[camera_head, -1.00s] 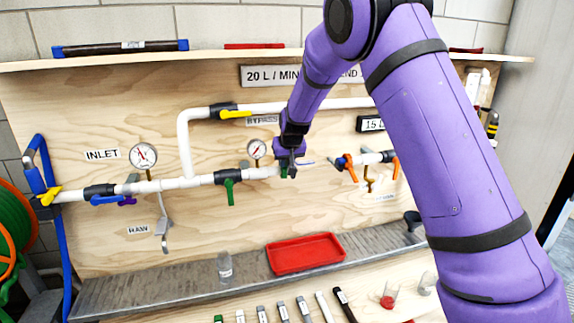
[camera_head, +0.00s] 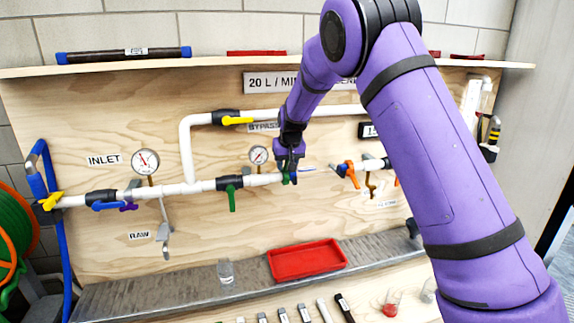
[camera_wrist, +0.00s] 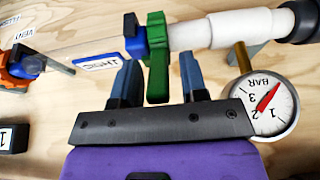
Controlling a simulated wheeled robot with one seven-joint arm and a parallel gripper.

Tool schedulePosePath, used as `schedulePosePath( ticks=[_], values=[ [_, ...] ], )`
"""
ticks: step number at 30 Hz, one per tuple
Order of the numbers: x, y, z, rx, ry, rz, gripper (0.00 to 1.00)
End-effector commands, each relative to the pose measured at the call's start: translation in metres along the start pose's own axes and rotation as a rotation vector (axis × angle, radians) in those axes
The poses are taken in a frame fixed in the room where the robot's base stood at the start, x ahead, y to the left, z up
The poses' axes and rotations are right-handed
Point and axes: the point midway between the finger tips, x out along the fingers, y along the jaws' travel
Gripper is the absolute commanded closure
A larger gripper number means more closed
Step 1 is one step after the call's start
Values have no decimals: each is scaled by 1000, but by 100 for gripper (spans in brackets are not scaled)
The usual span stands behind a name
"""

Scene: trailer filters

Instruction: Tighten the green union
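The green union (camera_wrist: 157,58) is a ribbed green collar on the pipe line, between a white pipe on its right and a blue fitting on its left in the wrist view. In the head view only a bit of green (camera_head: 286,179) shows at my gripper (camera_head: 289,168). In the wrist view my gripper (camera_wrist: 158,82) has its two blue-grey fingers spread, one on each side of the green union's lower part. Gaps show between the fingers and the green. Depth between fingertips and union is hard to tell.
A pressure gauge (camera_wrist: 266,105) hangs close to the right finger in the wrist view. A clear tube labelled SIGHT (camera_wrist: 90,58) runs left. A green-handled valve (camera_head: 230,188) sits left of my gripper. A red tray (camera_head: 307,260) lies on the ledge below.

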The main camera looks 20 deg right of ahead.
Motion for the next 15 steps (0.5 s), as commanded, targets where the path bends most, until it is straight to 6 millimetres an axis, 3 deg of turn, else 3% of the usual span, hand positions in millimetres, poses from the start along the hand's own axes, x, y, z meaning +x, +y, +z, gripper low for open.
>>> schedulePosePath(
  ticks=[10,15],
  values=[
    [-1,0,2,0,-4,0,55],
    [-20,0,1,0,-1,0,55]
  ],
)
